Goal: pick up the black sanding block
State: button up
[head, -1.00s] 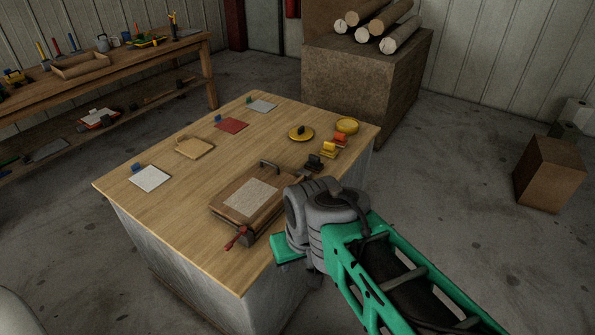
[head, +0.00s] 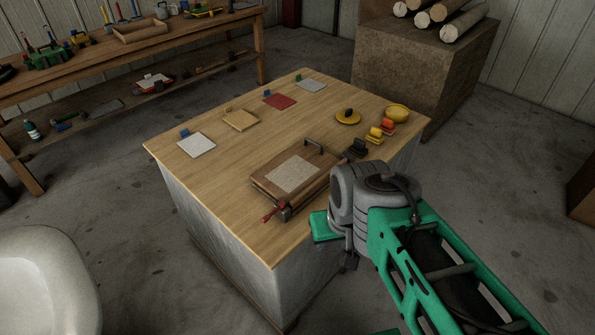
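The black sanding block (head: 357,148) sits on the wooden tabletop (head: 222,178) toward its right side, just beyond my arm's grey wrist joint. It is small and dark, and the wrist joint stands close in front of it in the picture. My gripper (head: 350,260) shows only as a small dark part below the wrist, by the table's right edge. Its fingers are mostly hidden by my arm, and I cannot tell whether they are apart. The block stands on the table, apart from the visible part of my gripper.
A wooden board with a clamp (head: 262,184) lies to the left. Several coloured sheets line the far-left side.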

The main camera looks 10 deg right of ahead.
aim_at(358, 149)
jog(key=z, duration=1.75)
jog(key=i, duration=1.85)
jog(key=u, duration=4.45)
